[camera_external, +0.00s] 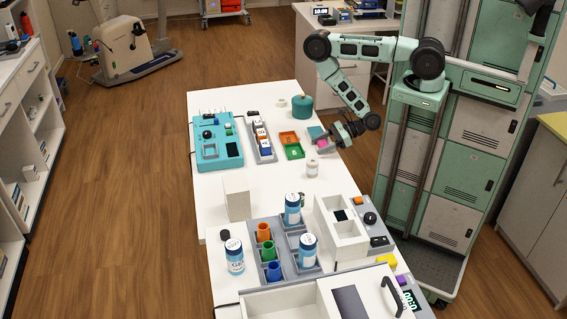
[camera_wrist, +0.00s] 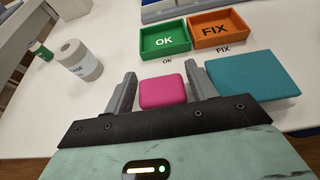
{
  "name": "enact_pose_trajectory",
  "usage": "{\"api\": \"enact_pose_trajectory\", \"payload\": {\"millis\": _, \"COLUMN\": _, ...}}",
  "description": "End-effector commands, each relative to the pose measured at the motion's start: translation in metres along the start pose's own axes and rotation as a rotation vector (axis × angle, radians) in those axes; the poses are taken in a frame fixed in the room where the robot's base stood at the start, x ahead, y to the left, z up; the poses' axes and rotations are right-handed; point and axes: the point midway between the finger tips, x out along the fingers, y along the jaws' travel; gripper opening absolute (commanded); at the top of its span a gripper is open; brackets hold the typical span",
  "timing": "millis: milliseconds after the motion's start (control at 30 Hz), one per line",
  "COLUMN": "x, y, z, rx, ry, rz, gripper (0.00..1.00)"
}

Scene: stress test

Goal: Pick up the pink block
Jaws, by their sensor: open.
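The pink block (camera_wrist: 163,91) lies on the white table between the two fingers of my gripper (camera_wrist: 160,88) in the wrist view. A small gap shows at its left side; its right side is close to the right finger, and I cannot tell if they touch. The block also shows at my gripper (camera_external: 324,142) in the external view, as a small pink patch (camera_external: 322,144). The fingers are open around the block. The block's near edge is partly hidden by the gripper body.
A teal pad (camera_wrist: 252,76) lies right beside the right finger. Beyond are a green OK tray (camera_wrist: 165,41) and an orange FIX tray (camera_wrist: 222,29). A white labelled bottle (camera_wrist: 80,61) stands to the left. Bare table (camera_external: 262,183) lies left of the bottle in the external view.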

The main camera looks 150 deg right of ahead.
Motion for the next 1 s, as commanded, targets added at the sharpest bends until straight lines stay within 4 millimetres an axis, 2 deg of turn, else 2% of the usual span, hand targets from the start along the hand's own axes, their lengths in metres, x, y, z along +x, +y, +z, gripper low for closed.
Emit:
{"api": "enact_pose_trajectory", "payload": {"millis": 133, "x": 0.016, "y": 0.001, "z": 0.001, "rx": -0.001, "ry": 0.0, "rz": 0.001, "gripper": 0.56}}
{"api": "enact_pose_trajectory", "payload": {"millis": 400, "x": 0.019, "y": 0.0, "z": 0.0, "rx": 0.001, "ry": 0.001, "rz": 0.0, "gripper": 0.56}}
{"api": "enact_pose_trajectory", "payload": {"millis": 433, "x": 0.019, "y": 0.0, "z": 0.0, "rx": 0.001, "ry": 0.001, "rz": 0.0, "gripper": 0.51}}
{"api": "enact_pose_trajectory", "payload": {"millis": 533, "x": 0.019, "y": 0.0, "z": 0.0, "rx": 0.001, "ry": 0.001, "rz": 0.0, "gripper": 0.23}}
{"api": "enact_pose_trajectory", "payload": {"millis": 833, "x": 0.019, "y": 0.0, "z": 0.001, "rx": 0.001, "ry": 0.001, "rz": 0.0, "gripper": 0.23}}
{"api": "enact_pose_trajectory", "payload": {"millis": 1000, "x": 0.014, "y": -0.001, "z": 0.014, "rx": 0.001, "ry": -0.001, "rz": -0.002, "gripper": 0.23}}
